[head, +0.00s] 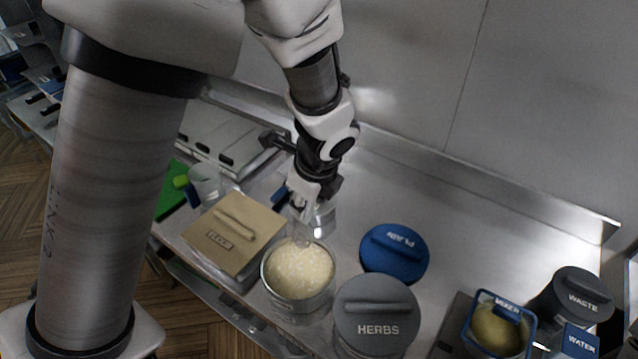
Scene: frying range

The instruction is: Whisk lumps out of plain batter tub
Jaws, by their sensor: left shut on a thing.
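The open plain batter tub (271,290) is a round metal container on the counter, filled with pale, lumpy-looking batter (300,272). My left gripper (303,207) is above the tub's back rim, shut on the whisk (303,236). The whisk points down, and its thin wire end meets the batter near the back of the tub; how deep it sits is unclear. Its handle is mostly hidden by the gripper. A blue round lid marked PLAIN (402,262) is right of the tub. My right gripper is out of view.
A grey-lidded HERBS tub (377,329) stands close at the right front. A tan-lidded box (245,246) stands close at the left. A blue-framed mixer container (498,325), a WASTE bin (584,294) and a WATER container (580,341) are at the right. Bare counter (470,235) lies behind them.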

